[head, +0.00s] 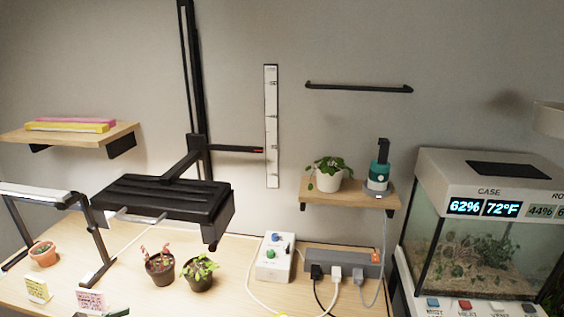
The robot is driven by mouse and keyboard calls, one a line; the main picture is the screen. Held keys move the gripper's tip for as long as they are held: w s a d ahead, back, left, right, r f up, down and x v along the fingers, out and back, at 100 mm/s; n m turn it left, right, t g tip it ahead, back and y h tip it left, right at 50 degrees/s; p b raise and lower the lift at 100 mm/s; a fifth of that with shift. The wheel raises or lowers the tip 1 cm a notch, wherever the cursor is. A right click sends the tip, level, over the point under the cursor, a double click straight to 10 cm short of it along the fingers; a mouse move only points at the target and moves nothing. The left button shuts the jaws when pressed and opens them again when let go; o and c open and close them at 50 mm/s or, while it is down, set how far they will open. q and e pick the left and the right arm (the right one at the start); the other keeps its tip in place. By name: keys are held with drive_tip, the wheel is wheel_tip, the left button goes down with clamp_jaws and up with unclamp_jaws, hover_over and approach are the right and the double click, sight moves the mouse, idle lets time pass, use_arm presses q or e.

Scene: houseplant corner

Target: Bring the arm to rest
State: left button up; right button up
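Neither of my grippers can be made out in the head view. A small dark shape (117,313) pokes in at the bottom edge left of the middle, and I cannot tell what it is. No arm of mine is seen reaching over the wooden table (225,298) or touching anything on it.
On the table stand potted plants (199,278), a terracotta pot (43,257), note cards (90,300), a white control box (273,262) and a power strip (342,262) with cables. A black lamp fixture (165,198) overhangs the left. A terrarium (480,262) stands right; a wall shelf (345,194) holds a plant.

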use_arm(q)
drive_tip(key=w+a+f+n+t+y, duration=0.25)
drive_tip(key=a+n+t+y, duration=0.2)
drive_tip(key=a+n, duration=0.85)
drive_tip(key=s+a+f+n+g+y, duration=0.25)
drive_tip(key=s+f+n, duration=0.25)
drive_tip(key=f+n, duration=0.4)
drive_tip(key=s+a+f+n+g+y, duration=0.1)
drive_tip(key=s+f+n+y, duration=0.35)
drive_tip(key=f+n, duration=0.4)
drive_tip(key=s+d+f+n+g, duration=0.2)
drive_tip(key=s+f+n+g, duration=0.15)
drive_tip(key=s+f, duration=0.3)
drive_tip(key=s+d+f+n+g, duration=0.2)
drive_tip(key=s+f+n, duration=0.2)
drive_tip(key=s+f, duration=0.25)
drive_tip(key=s+d+f+n+g+h, duration=0.1)
drive_tip(key=s+d+f, duration=0.3)
drive_tip(key=s+d, duration=0.5)
drive_tip(key=s+d+f+n+g+h, duration=0.1)
drive_tip(key=s+d+f+n+g, duration=0.3)
drive_tip(key=s+d, duration=0.6)
drive_tip(key=shift+s+f, duration=0.8)
drive_tip(key=shift+s, duration=0.2)
drive_tip(key=shift+h, duration=0.25)
